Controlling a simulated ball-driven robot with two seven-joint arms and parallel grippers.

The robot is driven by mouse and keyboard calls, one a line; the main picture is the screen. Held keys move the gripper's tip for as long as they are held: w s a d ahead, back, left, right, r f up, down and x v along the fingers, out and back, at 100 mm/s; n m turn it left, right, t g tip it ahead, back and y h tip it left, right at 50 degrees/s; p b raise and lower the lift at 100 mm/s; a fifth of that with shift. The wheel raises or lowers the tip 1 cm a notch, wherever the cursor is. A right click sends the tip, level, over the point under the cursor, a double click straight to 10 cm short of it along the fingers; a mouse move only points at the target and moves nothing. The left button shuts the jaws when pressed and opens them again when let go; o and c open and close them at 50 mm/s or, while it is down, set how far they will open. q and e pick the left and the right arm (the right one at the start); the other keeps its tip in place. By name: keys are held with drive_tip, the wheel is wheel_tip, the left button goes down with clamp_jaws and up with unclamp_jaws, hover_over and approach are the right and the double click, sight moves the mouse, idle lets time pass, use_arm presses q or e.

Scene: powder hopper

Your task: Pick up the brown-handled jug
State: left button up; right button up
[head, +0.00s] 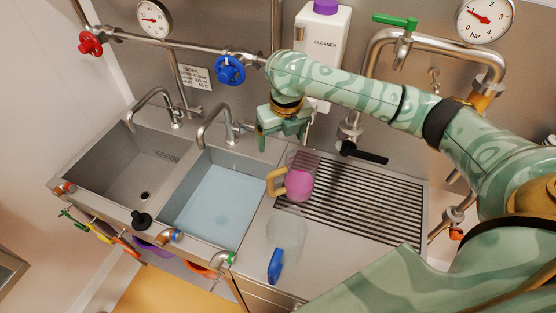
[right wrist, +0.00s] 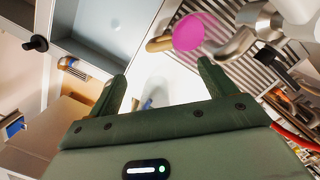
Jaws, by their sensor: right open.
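The brown-handled jug (head: 299,184) is clear, with pink contents, and stands on the left end of the ribbed drainboard. Its brown handle (head: 277,182) points left, towards the sink. In the right wrist view the jug (right wrist: 188,32) appears beyond the fingertips, at the top. My right gripper (head: 283,135) is open and empty, above and behind the jug, apart from it. Its two fingers (right wrist: 163,72) are spread wide in the right wrist view. My left gripper is not in view.
A clear jug with a blue handle (head: 275,266) stands in front of the brown-handled one. Two sink basins lie left; the right one holds water (head: 212,205). A tap (head: 212,125), a cleaner bottle (head: 323,45) and pipes (head: 440,45) stand behind. The drainboard (head: 375,205) is clear to the right.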

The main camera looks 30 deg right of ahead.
drive_tip(key=b, duration=0.2)
hover_over(278, 172)
drive_tip(key=s, duration=0.2)
wheel_tip(278, 172, down, 8)
drive_tip(key=shift+w+d+f+b, duration=0.2)
drive_tip(key=shift+w+f+b, duration=0.1)
drive_tip(key=shift+w+f, duration=0.85)
drive_tip(key=shift+s+a+f, duration=0.1)
drive_tip(key=shift+s+f, duration=0.05)
drive_tip(key=shift+f, duration=0.65)
wheel_tip(278, 172, down, 3)
drive_tip(key=shift+a+f+b, duration=0.15)
drive_tip(key=shift+f+b, duration=0.05)
drive_tip(key=shift+b, duration=0.35)
drive_tip(key=shift+w+f, duration=0.2)
drive_tip(key=shift+w, duration=0.05)
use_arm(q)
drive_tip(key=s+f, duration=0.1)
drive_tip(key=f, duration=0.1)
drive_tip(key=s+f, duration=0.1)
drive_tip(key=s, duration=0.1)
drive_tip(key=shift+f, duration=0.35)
use_arm(e)
drive_tip(key=shift+s+r, duration=0.1)
drive_tip(key=shift+s, duration=0.05)
drive_tip(key=c, duration=1.4)
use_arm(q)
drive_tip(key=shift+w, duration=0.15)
use_arm(e)
drive_tip(key=shift+c, duration=0.2)
